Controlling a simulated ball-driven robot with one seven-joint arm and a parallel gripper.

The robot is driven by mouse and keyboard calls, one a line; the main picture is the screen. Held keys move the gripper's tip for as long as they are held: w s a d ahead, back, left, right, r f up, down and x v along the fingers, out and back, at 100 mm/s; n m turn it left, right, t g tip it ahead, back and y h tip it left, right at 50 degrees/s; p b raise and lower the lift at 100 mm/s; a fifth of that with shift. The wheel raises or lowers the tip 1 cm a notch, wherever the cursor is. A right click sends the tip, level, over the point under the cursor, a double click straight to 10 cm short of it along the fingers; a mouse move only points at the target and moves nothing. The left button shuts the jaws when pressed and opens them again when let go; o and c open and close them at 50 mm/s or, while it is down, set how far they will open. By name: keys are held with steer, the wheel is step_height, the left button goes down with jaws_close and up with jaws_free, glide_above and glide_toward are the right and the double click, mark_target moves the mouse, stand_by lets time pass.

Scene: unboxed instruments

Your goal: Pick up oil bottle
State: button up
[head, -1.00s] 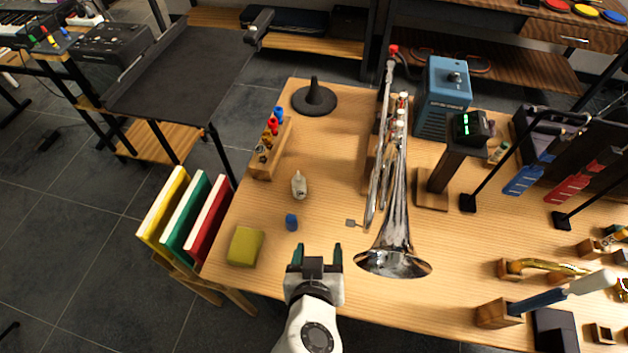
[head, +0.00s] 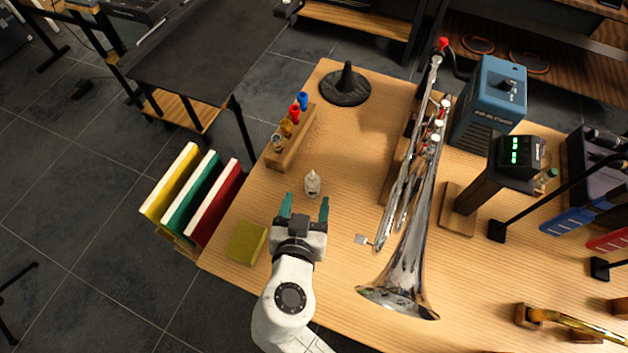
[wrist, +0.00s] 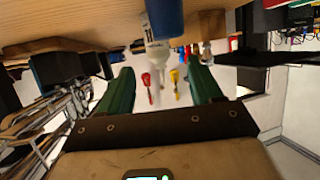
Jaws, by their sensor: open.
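The oil bottle (head: 313,183) is small, whitish and upright on the wooden table, just beyond my fingertips in the head view. My gripper (head: 306,202) is open, with its two green fingers spread and nothing between them. In the wrist view, which is upside down, the bottle (wrist: 155,45) shows ahead, between the lines of the fingers (wrist: 161,76). A blue cylinder (wrist: 167,18) partly overlaps the bottle there. In the head view the cylinder is hidden, seemingly by my gripper.
A silver trumpet (head: 408,250) lies to the right, with a small metal plate (head: 362,240) beside it. A wooden rack (head: 292,140) of coloured items stands behind left. A black cone stand (head: 346,88) is farther back. A yellow-green sponge-like block (head: 246,242) lies left of my gripper.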

mark_target(311, 187)
steer(key=shift+p+x, duration=0.55)
steer(key=shift+x, duration=2.3)
steer(key=shift+d, duration=0.1)
steer(key=shift+c, duration=0.5)
steer(key=c, duration=1.1)
